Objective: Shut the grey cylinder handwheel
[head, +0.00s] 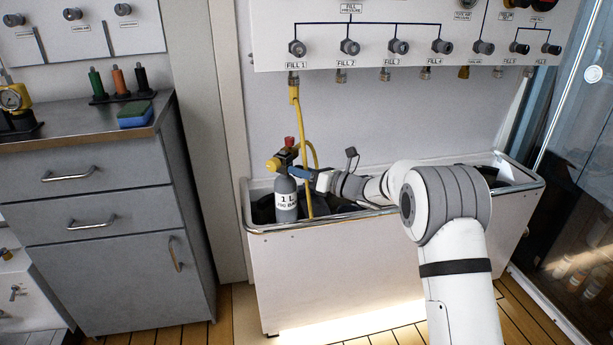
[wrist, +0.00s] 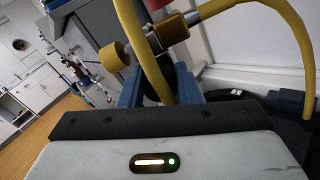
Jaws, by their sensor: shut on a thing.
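The grey cylinder (head: 286,205), labelled "1 L", stands upright in the white trough at its left end. A yellow-brown fitting with a round knob (head: 272,165) sits at its valve; this knob also shows in the wrist view (wrist: 112,57), left of the fingers. A red knob (head: 289,142) tops the valve. My gripper (head: 299,173) reaches the valve from the right, its blue fingers closed about a dark part at the cylinder's top. In the wrist view the fingers (wrist: 160,88) stand either side of that dark part. The handwheel itself is mostly hidden by the gripper.
A yellow hose (head: 297,110) drops from the fill panel (head: 400,35) to the valve and loops close by my fingers. The trough's metal rim (head: 262,226) runs under my arm. A grey drawer cabinet (head: 110,230) stands left; a glass door (head: 575,130) is right.

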